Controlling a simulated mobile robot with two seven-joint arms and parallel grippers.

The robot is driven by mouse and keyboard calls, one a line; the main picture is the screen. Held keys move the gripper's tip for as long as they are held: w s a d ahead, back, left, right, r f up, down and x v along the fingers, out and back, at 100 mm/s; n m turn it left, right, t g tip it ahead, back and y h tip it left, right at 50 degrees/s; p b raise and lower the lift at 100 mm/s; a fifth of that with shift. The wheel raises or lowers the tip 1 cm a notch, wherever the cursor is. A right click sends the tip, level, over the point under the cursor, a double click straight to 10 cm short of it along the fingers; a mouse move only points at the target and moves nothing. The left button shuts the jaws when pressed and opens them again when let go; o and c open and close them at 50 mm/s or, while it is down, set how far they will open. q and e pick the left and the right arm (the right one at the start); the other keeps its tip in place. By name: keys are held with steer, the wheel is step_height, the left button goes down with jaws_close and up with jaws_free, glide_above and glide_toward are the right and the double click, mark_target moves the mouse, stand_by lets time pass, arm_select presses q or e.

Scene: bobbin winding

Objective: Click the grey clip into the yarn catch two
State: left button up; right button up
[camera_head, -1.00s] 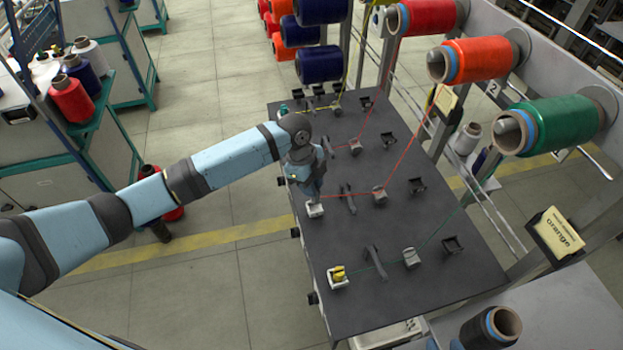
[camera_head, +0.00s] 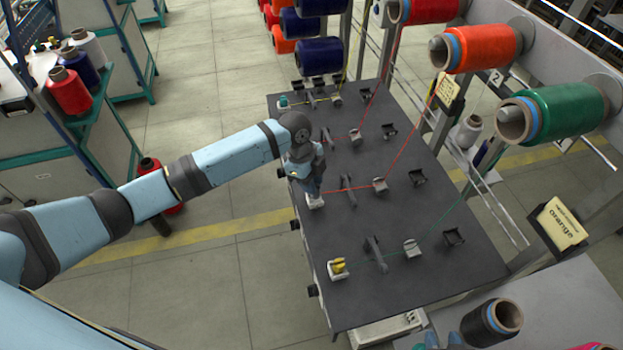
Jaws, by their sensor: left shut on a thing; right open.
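My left gripper (camera_head: 314,193) reaches in from the left and points down at the left edge of the dark tabletop. It is shut, with its fingertips right at a small white yarn catch (camera_head: 315,204). The grey clip is too small and too covered by the fingers to make out. A red-orange yarn (camera_head: 350,190) runs from the fingertips past a dark lever (camera_head: 348,190) to a grey guide (camera_head: 380,184), then up towards the orange spool (camera_head: 482,47). I cannot tell whether the clip touches the catch or sits in it.
A white catch with a yellow clip (camera_head: 338,267) holds the green yarn nearer to me; a teal clip (camera_head: 283,101) sits at the far left corner. Levers, guides and black brackets (camera_head: 417,178) stand on the table (camera_head: 400,285). Green spool (camera_head: 552,112) overhangs at right.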

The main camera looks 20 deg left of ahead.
arm_select(q)
steer(key=shift+f+b, duration=0.3)
steer(key=shift+f, duration=0.65)
steer(key=o, duration=0.9)
steer(key=shift+r, duration=0.1)
